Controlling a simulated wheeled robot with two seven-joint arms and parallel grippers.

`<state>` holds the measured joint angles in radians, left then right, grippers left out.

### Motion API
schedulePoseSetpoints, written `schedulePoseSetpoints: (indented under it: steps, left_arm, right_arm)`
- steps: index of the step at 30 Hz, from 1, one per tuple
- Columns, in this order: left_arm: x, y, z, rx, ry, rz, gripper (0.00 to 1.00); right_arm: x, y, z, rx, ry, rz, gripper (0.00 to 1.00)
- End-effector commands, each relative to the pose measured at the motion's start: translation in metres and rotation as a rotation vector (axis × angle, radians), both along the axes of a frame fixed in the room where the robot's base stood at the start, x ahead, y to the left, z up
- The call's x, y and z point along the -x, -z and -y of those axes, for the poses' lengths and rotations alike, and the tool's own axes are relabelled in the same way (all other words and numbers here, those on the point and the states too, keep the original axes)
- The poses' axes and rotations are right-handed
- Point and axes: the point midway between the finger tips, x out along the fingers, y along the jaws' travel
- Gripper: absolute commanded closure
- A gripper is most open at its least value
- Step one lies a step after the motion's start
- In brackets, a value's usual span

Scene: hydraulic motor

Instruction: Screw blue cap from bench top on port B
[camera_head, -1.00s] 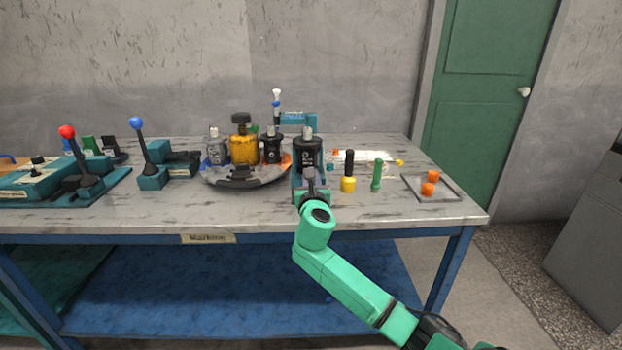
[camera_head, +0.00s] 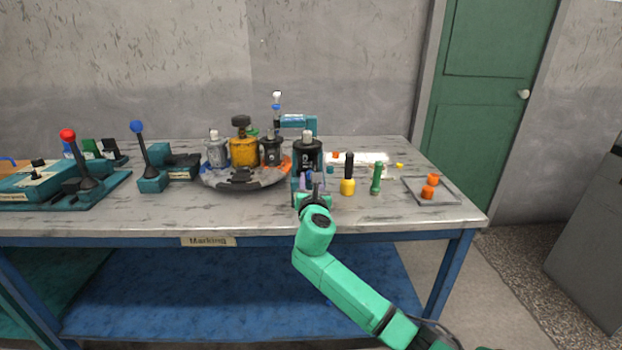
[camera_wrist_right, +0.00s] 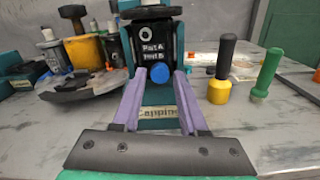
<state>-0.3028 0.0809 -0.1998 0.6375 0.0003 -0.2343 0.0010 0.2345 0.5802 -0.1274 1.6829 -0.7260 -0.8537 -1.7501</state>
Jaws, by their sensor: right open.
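In the right wrist view a round blue cap (camera_wrist_right: 161,75) shows at the lower front of the black motor (camera_wrist_right: 155,42), below white lettering that reads like "Port A" and "Port B". I cannot tell whether it is seated on the port or just in front of it. My right gripper (camera_wrist_right: 163,82) is open, its two purple fingers pointing at the motor with the cap between their tips. Contact with the cap is not clear. In the head view the motor (camera_head: 307,155) stands upright beyond my right gripper (camera_head: 309,178), and the cap is not clearly distinguishable. My left gripper is not in view.
The motor stands at a teal fixture (camera_wrist_right: 158,112) labelled "Capping". A round turntable (camera_head: 245,182) with several motors is to its left. A yellow-black screwdriver (camera_head: 348,176), a green tool (camera_head: 376,179) and a tray (camera_head: 447,196) with orange pieces are to its right.

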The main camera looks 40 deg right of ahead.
Motion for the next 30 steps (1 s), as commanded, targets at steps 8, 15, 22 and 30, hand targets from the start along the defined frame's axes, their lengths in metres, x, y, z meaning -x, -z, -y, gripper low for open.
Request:
schedulePoseSetpoints:
  steps: [8, 15, 22, 30]
  left_arm:
    - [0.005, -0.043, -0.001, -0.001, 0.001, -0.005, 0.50]
    - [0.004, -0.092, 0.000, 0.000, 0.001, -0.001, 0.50]
    - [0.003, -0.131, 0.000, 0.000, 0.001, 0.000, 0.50]
    - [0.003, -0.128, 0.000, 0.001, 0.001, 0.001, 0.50]
  right_arm:
    - [0.000, -0.012, 0.000, 0.166, 0.000, -0.127, 0.57]
    - [0.001, -0.012, 0.000, 0.428, -0.001, -0.328, 0.57]
    - [0.001, -0.009, 0.000, 0.678, 0.000, -0.518, 0.57]
    - [0.001, 0.000, 0.000, 0.720, -0.001, -0.548, 0.57]
